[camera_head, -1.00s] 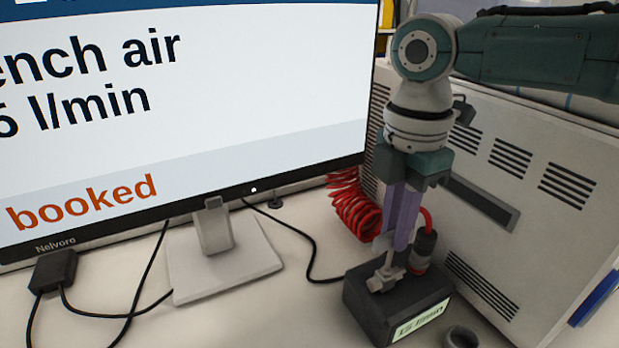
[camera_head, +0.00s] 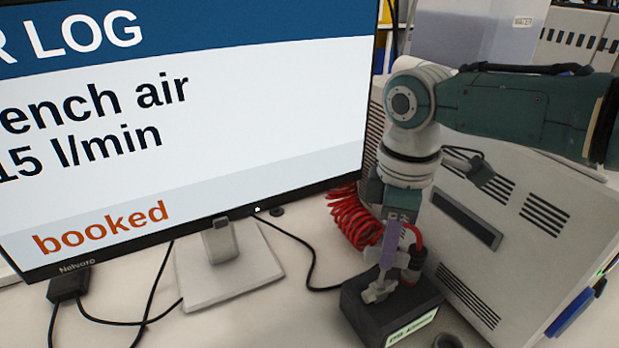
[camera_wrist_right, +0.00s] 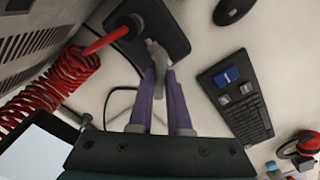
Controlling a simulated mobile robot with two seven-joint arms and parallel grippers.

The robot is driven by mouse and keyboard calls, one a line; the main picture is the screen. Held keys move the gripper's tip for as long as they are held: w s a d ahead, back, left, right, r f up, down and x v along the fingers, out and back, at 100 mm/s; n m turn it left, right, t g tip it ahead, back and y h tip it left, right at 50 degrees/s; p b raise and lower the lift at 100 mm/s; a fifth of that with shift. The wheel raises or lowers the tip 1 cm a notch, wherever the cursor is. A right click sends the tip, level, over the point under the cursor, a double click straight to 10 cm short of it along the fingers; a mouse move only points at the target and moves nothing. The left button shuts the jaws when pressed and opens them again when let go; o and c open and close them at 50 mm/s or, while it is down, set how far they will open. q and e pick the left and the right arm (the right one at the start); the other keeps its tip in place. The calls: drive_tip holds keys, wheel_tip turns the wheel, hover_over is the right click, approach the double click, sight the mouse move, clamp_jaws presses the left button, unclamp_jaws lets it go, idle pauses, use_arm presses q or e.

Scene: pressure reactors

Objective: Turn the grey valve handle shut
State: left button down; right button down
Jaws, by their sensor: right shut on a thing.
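The grey valve handle (camera_head: 377,291) sits on top of a dark box (camera_head: 424,303) with a pale label on its front. My right gripper (camera_head: 386,262) points down over the box. Its purple fingers are shut on the handle. In the right wrist view the handle (camera_wrist_right: 157,54) shows between the fingertips, with the dark box (camera_wrist_right: 177,32) beyond. The fingers hide part of the handle. My left gripper is in neither view.
A red coiled hose (camera_head: 350,219) runs close behind the gripper to a fitting on the box. A large pale cabinet (camera_head: 487,257) stands at right, close to my arm. A monitor (camera_head: 180,120) fills the left. A keyboard (camera_wrist_right: 236,100) lies on the bench in the wrist view.

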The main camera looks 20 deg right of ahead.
drive_tip(key=m+p, duration=0.1)
drive_tip(key=m, duration=0.3)
drive_tip(key=shift+a+r+m+p, duration=0.1)
drive_tip(key=shift+r+m+p, duration=0.05)
drive_tip(key=shift+m+p, duration=0.25)
drive_tip(key=m+p, duration=0.1)
drive_tip(key=m, duration=0.3)
drive_tip(key=shift+m, duration=0.3)
drive_tip(key=c, duration=0.9)
unclamp_jaws()
drive_tip(key=shift+o, duration=0.2)
